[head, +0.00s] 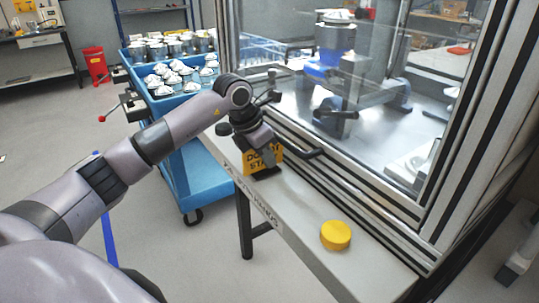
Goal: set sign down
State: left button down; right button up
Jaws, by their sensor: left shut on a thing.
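The sign (247,163) is a small yellow plate with dark lettering, of which "DO" and "STA" can be read. It is upright at the far part of the narrow grey ledge (300,238), in front of the glass enclosure. My left gripper (263,154) is shut on the sign from above and hides part of its face. The sign's lower edge looks close to the ledge; I cannot tell whether it touches. My right gripper is not in view.
A yellow round puck (335,235) lies on the near part of the ledge. The glass enclosure (400,120) with a black door handle (303,153) rises behind the ledge. A blue cart (200,170) with several metal housings stands at the left. The ledge between sign and puck is clear.

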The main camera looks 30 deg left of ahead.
pick_arm(q)
jog(key=shift+w+d+r, duration=0.1)
jog(key=shift+w+d, duration=0.15)
jog(key=shift+w, duration=0.25)
jog(key=shift+a+f, duration=0.1)
jog(key=shift+f, duration=0.3)
jog(key=shift+s, duration=0.1)
jog(key=shift+f, duration=0.2)
jog(key=c, duration=1.2)
grip_release()
